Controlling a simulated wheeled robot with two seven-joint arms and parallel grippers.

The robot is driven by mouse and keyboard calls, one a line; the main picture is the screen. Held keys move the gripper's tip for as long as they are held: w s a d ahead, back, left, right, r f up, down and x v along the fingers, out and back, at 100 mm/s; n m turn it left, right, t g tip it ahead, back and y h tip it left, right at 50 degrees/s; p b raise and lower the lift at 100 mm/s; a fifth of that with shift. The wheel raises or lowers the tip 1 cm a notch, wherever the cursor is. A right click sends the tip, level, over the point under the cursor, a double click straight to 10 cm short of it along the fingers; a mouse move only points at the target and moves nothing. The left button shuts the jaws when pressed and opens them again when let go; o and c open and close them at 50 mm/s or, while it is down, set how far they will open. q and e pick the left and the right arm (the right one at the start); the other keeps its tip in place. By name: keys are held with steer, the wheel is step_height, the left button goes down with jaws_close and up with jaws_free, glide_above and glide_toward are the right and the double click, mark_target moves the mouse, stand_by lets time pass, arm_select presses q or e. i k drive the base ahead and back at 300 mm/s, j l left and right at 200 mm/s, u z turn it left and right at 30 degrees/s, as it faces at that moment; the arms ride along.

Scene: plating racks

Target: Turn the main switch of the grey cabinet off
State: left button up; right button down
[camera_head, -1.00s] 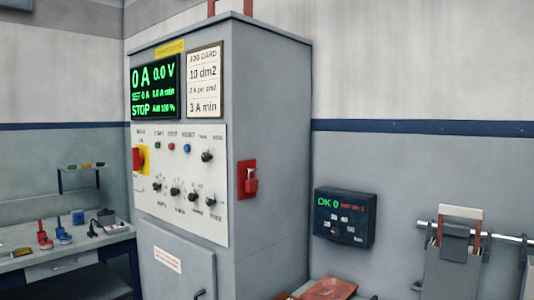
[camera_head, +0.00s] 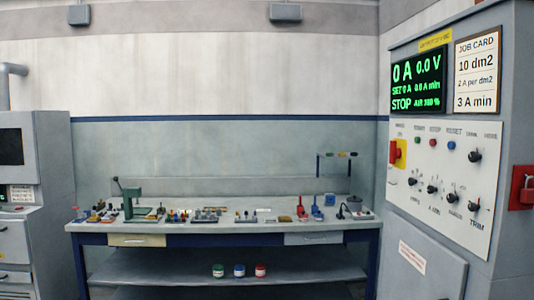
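The grey cabinet (camera_head: 505,75) stands at the right of the head view. Its main switch (camera_head: 396,153) is a red handle on a yellow plate, at the left edge of the white control panel (camera_head: 440,180). The handle looks upright; its small label is too blurred to read. The green display (camera_head: 418,82) reads 0 A, 0.0 V and STOP. Neither of my grippers is in view.
A long workbench (camera_head: 220,225) with a green press (camera_head: 137,200) and many small parts stands along the back wall. A grey machine (camera_head: 35,205) is at the far left. A red padlock box (camera_head: 521,188) sits on the cabinet's right side.

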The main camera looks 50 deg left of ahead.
mark_target(395, 154)
steer(key=u, duration=0.9)
steer(key=i+j+z, duration=0.1)
steer(key=i+j, duration=0.2)
steer(key=i+j+z, duration=0.15)
steer(key=i+j, duration=0.15)
steer(key=i+j+z, duration=0.1)
steer(key=i+j, duration=0.2)
steer(key=i+j+z, duration=0.15)
steer(key=i+j, duration=0.15)
steer(key=j, duration=0.15)
steer(key=i+j+z, duration=0.1)
steer(key=i+j, duration=0.15)
steer(key=j, duration=0.15)
steer(key=i+j+z, duration=0.15)
steer(key=j, duration=0.3)
steer(key=i+j+z, duration=0.1)
steer(key=i+j, duration=0.2)
steer(key=j, duration=0.15)
steer(key=i+j+z, duration=0.15)
steer(key=j, duration=0.35)
steer(key=i, duration=0.05)
